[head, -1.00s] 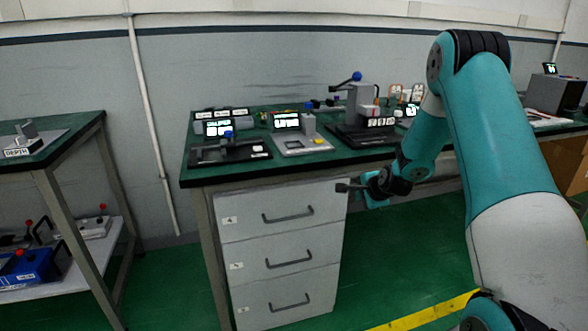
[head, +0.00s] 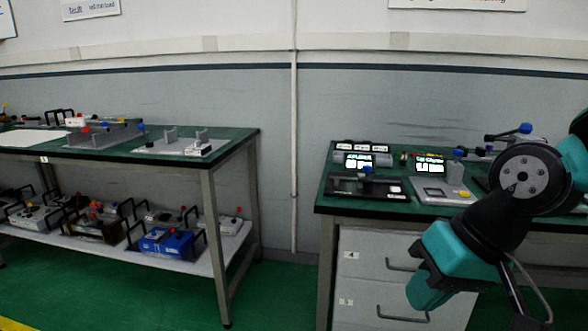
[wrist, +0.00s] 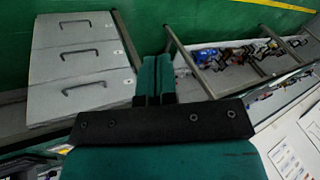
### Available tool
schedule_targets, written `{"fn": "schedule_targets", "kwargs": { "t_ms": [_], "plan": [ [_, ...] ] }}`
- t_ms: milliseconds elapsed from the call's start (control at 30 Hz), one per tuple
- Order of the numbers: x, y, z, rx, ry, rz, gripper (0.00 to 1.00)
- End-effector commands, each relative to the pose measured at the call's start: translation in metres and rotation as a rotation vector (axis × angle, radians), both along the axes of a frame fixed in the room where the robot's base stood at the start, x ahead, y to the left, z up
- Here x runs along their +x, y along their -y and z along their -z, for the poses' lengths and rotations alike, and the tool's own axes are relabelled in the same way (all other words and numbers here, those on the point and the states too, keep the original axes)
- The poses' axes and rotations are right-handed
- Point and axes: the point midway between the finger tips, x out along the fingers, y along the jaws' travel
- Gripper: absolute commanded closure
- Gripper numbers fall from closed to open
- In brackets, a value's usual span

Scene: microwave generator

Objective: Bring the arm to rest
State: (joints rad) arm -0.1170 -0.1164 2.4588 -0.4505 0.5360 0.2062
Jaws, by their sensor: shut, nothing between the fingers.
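My gripper (wrist: 155,66) shows in the wrist view as two teal and dark fingers lying side by side, closed together. Nothing is held between them. The fingers appear over the gap between the grey drawers and a table leg. In the head view my teal and black arm is folded at the right, in front of the right bench. The fingers cannot be clearly made out there.
The right bench (head: 327,200) carries instruments with lit displays above grey drawers (head: 362,241), also in the wrist view (wrist: 82,68). The left bench (head: 235,150) holds metal fixtures, with a blue box (head: 166,242) on its lower shelf. Green floor lies between them.

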Motion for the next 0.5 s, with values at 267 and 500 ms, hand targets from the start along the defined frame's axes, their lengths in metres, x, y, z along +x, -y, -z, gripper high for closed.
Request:
{"fn": "schedule_targets", "kwargs": {
  "t_ms": [267, 500],
  "plan": [
    [-0.092, -0.015, -0.037, -0.079, 0.007, -0.430, 1.00],
    [-0.091, -0.015, -0.092, -0.077, 0.006, -0.423, 1.00]
  ]
}}
